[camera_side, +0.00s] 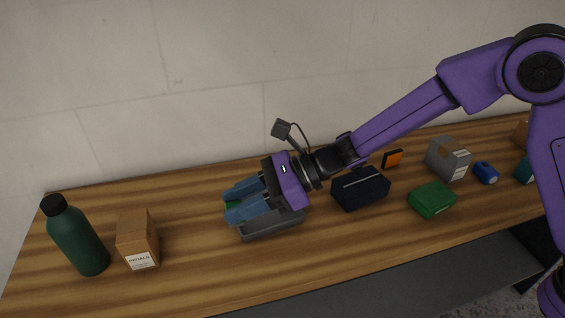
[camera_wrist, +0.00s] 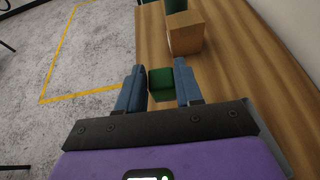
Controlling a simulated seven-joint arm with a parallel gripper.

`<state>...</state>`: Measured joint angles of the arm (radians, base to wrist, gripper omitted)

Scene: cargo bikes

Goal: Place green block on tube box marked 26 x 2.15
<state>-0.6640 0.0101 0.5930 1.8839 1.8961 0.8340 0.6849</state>
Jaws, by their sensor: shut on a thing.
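My gripper (camera_side: 236,203) points left, low over a dark grey tray (camera_side: 272,229), its blue fingers shut on a small green block (camera_side: 231,205). In the wrist view the green block (camera_wrist: 161,84) sits between the two fingertips of my gripper (camera_wrist: 160,88). I cannot tell whether the block touches the tray. No marking 26 x 2.15 is readable. A grey box (camera_side: 443,161) with a white label stands at the right, its text too small to read. A cardboard box (camera_side: 137,238) at the left is labelled PEDALS; it also shows in the wrist view (camera_wrist: 186,34).
A dark green bottle (camera_side: 78,240) stands at the far left. A navy pouch (camera_side: 361,190), green case (camera_side: 432,199), orange-and-black item (camera_side: 392,159) and blue roll (camera_side: 485,173) lie to the right. Bare wooden bench (camera_side: 190,225) lies between the PEDALS box and tray.

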